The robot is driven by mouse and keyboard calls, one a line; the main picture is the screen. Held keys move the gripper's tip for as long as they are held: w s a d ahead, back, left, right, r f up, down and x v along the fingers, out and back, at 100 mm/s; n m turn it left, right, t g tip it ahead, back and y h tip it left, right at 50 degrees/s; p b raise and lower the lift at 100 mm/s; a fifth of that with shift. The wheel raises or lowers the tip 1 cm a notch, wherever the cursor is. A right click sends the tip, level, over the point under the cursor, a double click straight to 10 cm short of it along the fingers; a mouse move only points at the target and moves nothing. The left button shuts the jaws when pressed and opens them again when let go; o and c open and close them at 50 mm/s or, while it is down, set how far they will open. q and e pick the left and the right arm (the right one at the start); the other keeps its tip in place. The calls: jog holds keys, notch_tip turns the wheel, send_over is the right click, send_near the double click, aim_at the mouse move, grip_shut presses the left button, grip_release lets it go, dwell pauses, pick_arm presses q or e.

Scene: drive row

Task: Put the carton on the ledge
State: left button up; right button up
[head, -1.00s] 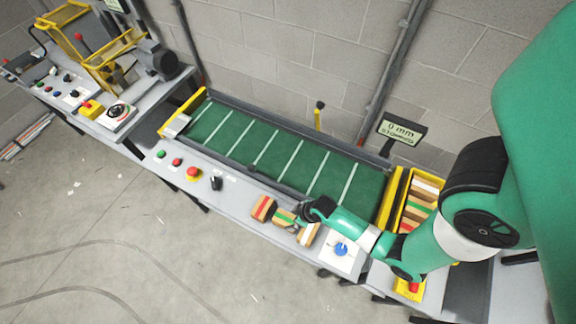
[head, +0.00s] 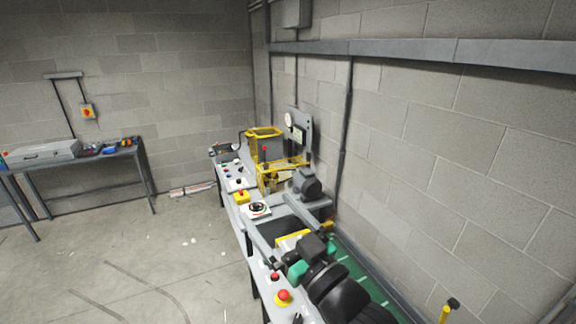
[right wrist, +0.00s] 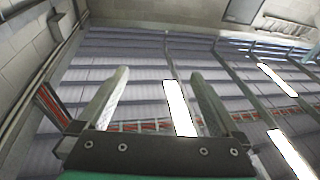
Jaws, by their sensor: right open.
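My right gripper (head: 268,214) reaches in from the bottom of the head view, its two grey fingers spread wide with nothing between them. The right wrist view also shows the right gripper (right wrist: 161,75) open and empty, facing up at the roof. No carton shows in either view now. I cannot make out which surface is the ledge. My left gripper is not in view.
The green conveyor (head: 356,266) runs along the wall, partly behind my arm. A red stop button (head: 283,296) sits on the bench's near edge. A yellow-framed machine (head: 268,146) with a dark motor (head: 307,184) stands beyond. The floor to the left is open.

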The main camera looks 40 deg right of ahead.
jog(key=s+a+r+t+y+p, duration=0.1)
jog(key=s+r, duration=0.3)
jog(key=r, duration=0.5)
jog(key=s+a+r+t+y+p, duration=0.1)
jog(key=s+a+r+t+p, duration=0.2)
jog(key=r, duration=0.7)
jog(key=s+a+r+n+t+y+p, duration=0.1)
jog(key=s+a+r+t+p, duration=0.1)
jog(key=s+r, duration=0.3)
notch_tip(320, 180, up, 4)
jog(key=shift+s+a+r+t+y, duration=0.2)
jog(key=shift+a+t+y, duration=0.2)
jog(key=shift+a, duration=0.3)
